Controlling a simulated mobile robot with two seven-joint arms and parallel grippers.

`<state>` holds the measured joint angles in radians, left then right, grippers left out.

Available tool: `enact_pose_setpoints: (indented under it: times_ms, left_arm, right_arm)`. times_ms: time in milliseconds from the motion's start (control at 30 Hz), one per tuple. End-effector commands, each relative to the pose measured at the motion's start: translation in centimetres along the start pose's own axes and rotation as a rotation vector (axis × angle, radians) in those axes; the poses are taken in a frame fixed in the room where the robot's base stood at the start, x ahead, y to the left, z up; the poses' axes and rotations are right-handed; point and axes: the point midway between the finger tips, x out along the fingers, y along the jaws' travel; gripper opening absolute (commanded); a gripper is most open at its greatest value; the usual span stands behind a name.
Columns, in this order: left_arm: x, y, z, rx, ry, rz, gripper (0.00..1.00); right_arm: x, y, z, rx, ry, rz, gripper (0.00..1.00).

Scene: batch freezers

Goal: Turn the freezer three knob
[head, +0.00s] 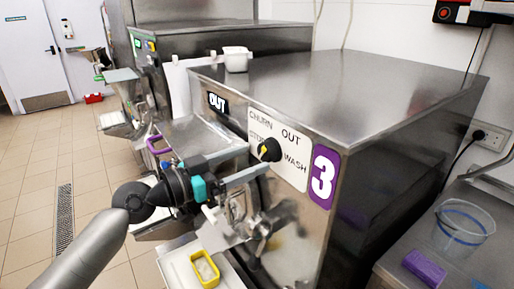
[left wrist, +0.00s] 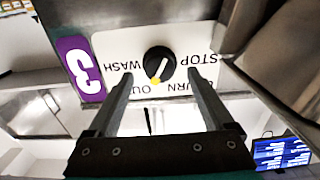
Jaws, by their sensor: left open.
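The freezer three knob (head: 271,149) is a round black dial with a yellow pointer tip, on a white plate (head: 291,169) beside the purple "3" label (head: 323,176). The plate reads CHURN, OUT, STOP and WASH. In the left wrist view, upside down, the knob (left wrist: 158,63) has its yellow tip between OUT and CHURN. My left gripper (head: 259,160) is open in front of the plate. Its fingers (left wrist: 160,74) lie on either side of the knob in the wrist view, apart from it. Contact is not visible. My right gripper is not in view.
A spout (head: 262,225) and a yellow-rimmed container (head: 205,269) are below my gripper. A clear tub (head: 463,230) and purple block (head: 424,268) sit at right. Tiled floor is open at left.

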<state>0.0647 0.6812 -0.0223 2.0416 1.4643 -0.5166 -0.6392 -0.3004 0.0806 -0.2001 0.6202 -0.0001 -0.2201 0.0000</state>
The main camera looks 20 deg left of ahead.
Motion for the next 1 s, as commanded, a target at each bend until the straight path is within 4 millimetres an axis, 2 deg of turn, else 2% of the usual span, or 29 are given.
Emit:
enact_pose_setpoints:
  times_ms: [100,233,633,1000]
  left_arm:
    - [1.5,0.0,-0.3,-0.002,0.003,0.000,0.86]
    - [2.6,0.0,-0.2,0.000,0.001,0.000,0.86]
    - [3.1,0.1,0.0,0.001,-0.001,0.001,0.85]
    - [3.1,0.0,0.0,0.001,-0.001,0.001,0.43]
  right_arm:
    - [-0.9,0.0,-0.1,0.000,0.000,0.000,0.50]
    - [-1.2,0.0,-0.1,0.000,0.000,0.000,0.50]
    - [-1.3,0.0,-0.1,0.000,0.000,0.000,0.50]
    - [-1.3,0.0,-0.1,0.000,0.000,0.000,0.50]
